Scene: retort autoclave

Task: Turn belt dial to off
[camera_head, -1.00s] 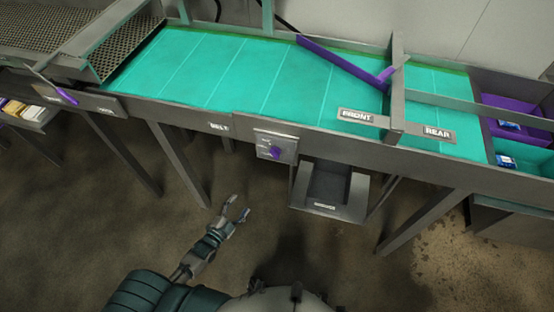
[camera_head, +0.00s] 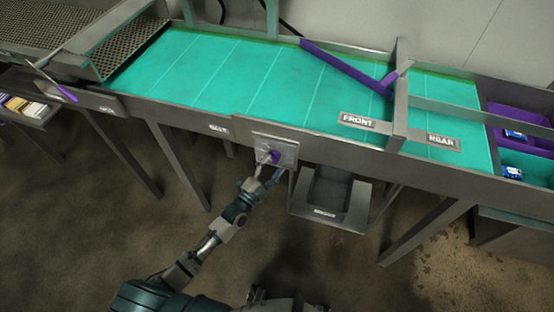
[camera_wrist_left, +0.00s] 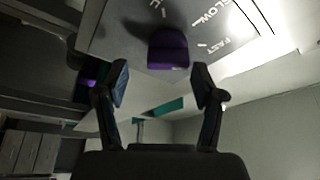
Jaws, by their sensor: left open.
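The belt dial (camera_head: 274,157) is a purple knob on a grey plate (camera_head: 288,147) fixed to the front side of the conveyor. In the left wrist view the purple dial (camera_wrist_left: 168,48) shows close up, with "SLOW" and "FAST" printed beside it. My left gripper (camera_head: 268,172) is at the plate, with its fingers around the lower part of the dial in the head view. In the left wrist view the gripper (camera_wrist_left: 160,85) is open, and the dial lies beyond and between the fingertips, seemingly not clamped. My right gripper is not seen.
The green belt (camera_head: 220,75) runs above the plate, with a purple diverter bar (camera_head: 345,68) across it. A grey open tray (camera_head: 325,200) hangs just right of the dial. Table legs stand below. Purple and green bins (camera_head: 525,160) are at the far right.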

